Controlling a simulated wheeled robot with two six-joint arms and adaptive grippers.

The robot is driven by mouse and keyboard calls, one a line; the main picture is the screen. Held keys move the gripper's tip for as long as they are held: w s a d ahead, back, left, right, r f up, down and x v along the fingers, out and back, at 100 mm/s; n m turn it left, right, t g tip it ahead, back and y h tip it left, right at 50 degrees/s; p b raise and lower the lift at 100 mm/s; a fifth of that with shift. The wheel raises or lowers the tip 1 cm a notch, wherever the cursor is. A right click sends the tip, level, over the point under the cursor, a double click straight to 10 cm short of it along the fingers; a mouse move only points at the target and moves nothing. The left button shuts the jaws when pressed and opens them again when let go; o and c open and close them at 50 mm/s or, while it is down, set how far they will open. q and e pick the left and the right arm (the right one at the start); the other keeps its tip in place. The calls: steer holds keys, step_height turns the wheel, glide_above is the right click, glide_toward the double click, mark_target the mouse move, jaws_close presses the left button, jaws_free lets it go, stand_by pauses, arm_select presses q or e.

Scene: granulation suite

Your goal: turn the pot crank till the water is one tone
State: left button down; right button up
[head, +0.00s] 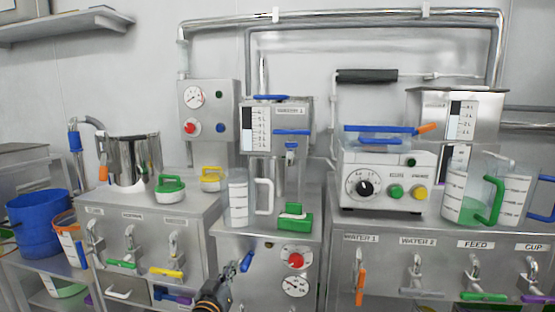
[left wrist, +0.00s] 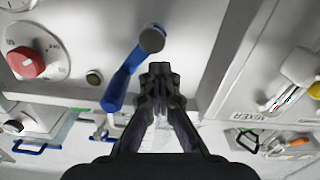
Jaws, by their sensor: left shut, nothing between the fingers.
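A small crank with a blue grip (head: 246,262) sits on the front of the middle steel cabinet (head: 235,243), left of a red knob. In the left wrist view its round grey end (left wrist: 152,39) and blue grip (left wrist: 120,85) show just left of the fingertips. My left gripper (head: 222,286) is low in front of that cabinet, just below and left of the crank. In the left wrist view its fingers (left wrist: 161,75) are together and empty, not around the crank. I cannot tell which vessel holds the water or see its tone. My right gripper is not in view.
A red knob (head: 295,260) and a gauge (head: 295,285) are right of the crank. A polished steel pot (head: 135,157) stands on the left cabinet. Taps with coloured handles line both side cabinets.

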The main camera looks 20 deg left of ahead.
arm_select(q)
steer(key=c, duration=1.6)
jaws_free()
steer(key=v, duration=0.7)
steer(key=shift+s, duration=0.25)
steer(key=shift+d, duration=0.1)
